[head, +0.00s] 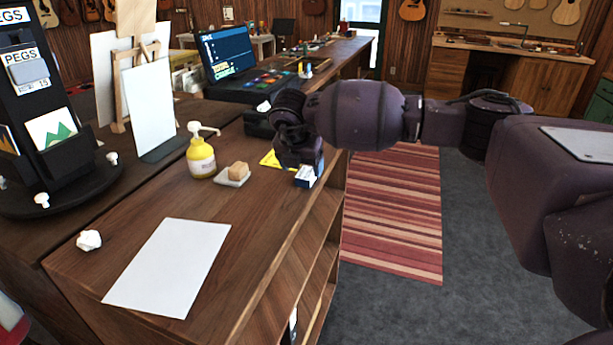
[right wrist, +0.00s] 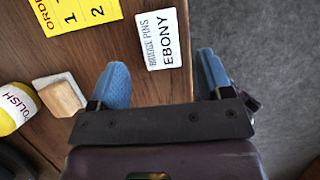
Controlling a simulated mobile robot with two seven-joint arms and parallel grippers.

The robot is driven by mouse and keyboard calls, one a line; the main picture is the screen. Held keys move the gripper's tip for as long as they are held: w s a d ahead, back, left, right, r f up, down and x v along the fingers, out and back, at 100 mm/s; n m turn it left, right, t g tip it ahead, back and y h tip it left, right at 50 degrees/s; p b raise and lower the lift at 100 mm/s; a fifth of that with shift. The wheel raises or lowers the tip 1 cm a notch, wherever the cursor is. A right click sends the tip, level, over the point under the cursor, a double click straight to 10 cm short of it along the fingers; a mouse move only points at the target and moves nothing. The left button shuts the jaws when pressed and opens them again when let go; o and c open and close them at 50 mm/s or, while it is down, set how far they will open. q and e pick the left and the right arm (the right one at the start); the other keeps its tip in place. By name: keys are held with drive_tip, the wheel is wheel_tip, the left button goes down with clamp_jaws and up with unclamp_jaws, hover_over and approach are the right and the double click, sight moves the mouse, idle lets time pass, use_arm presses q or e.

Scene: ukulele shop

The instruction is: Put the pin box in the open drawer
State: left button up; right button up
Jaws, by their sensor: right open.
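The pin box (right wrist: 158,40), a small white box labelled "BRIDGE PINS EBONY", lies near the counter's edge in the right wrist view. My right gripper (right wrist: 164,78) is open, its two blue fingers apart, with the box just beyond the fingertips and roughly in line with the gap. Nothing is held between the fingers. In the head view my right gripper (head: 303,166) points down at the counter's right edge, and a small white and blue patch shows at its tip. A black box-like shape (head: 262,123) stands behind it; I cannot tell whether this is the drawer. My left gripper is not in view.
A yellow polish bottle (head: 201,158) and a block on a small dish (head: 234,174) stand left of my gripper. A yellow order card (right wrist: 75,14) lies near the box. A white sheet (head: 170,265) lies on the front counter. A till (head: 235,65) stands behind.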

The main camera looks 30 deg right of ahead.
sight(305, 174)
drive_tip(key=shift+x, duration=1.85)
drive_tip(key=shift+c, duration=0.4)
drive_tip(key=c, duration=1)
drive_tip(key=shift+r, duration=0.1)
